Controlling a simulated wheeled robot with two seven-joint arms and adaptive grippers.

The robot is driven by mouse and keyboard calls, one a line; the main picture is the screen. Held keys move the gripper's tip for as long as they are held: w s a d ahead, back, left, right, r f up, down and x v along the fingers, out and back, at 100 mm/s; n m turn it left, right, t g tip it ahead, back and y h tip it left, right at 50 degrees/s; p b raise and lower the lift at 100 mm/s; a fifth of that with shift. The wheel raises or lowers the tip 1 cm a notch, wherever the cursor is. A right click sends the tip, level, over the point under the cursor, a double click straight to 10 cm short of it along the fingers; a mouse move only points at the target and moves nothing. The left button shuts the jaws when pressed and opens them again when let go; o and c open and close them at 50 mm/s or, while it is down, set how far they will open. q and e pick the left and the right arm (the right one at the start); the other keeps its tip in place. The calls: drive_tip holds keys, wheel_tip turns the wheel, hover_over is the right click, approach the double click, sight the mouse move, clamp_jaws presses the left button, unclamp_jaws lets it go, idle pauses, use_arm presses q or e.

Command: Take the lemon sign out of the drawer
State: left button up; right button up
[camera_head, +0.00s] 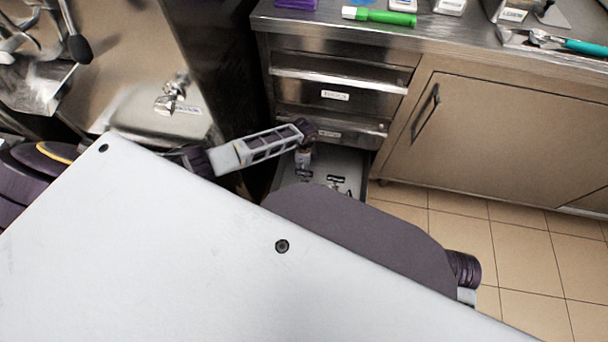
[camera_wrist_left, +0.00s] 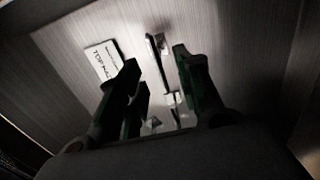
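The drawer (camera_head: 352,160) is the open lowest one of the steel cabinet. My left gripper (camera_head: 319,178) reaches down into it. In the left wrist view, the left gripper (camera_wrist_left: 156,62) is open, its two dark fingers apart above the drawer floor. A white card sign (camera_wrist_left: 101,62) lies flat left of the fingers, with text that looks like "TOPPING". A thin, narrow piece (camera_wrist_left: 158,47) lies between and beyond the fingers, with small pale pieces (camera_wrist_left: 172,98) nearer. I cannot tell which of these is the lemon sign. My right gripper is out of view.
Two shut drawers (camera_head: 335,96) are above the open one. The steel counter (camera_head: 440,38) carries a green-handled tool (camera_head: 385,17) and several other items. A shut cabinet door (camera_head: 490,140) is on the right. Tiled floor (camera_head: 520,250) is clear there. A steel machine (camera_head: 130,70) stands at left.

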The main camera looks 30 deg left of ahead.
sight(304, 178)
use_arm(q)
drive_tip(key=shift+f+b, duration=0.35)
drive_tip(key=shift+f, duration=0.2)
drive_tip(key=shift+f+b, duration=0.5)
drive_tip(key=shift+f, duration=0.2)
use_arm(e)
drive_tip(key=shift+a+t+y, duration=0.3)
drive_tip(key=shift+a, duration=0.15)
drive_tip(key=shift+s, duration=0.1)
use_arm(q)
drive_tip(key=shift+f+b, duration=0.3)
drive_tip(key=shift+b, duration=0.2)
drive_tip(key=shift+s+f+b, duration=0.1)
drive_tip(key=shift+f+b, duration=0.5)
drive_tip(key=shift+s+f+b, duration=0.1)
drive_tip(key=shift+f+b, duration=1.6)
drive_tip(key=shift+b, duration=0.1)
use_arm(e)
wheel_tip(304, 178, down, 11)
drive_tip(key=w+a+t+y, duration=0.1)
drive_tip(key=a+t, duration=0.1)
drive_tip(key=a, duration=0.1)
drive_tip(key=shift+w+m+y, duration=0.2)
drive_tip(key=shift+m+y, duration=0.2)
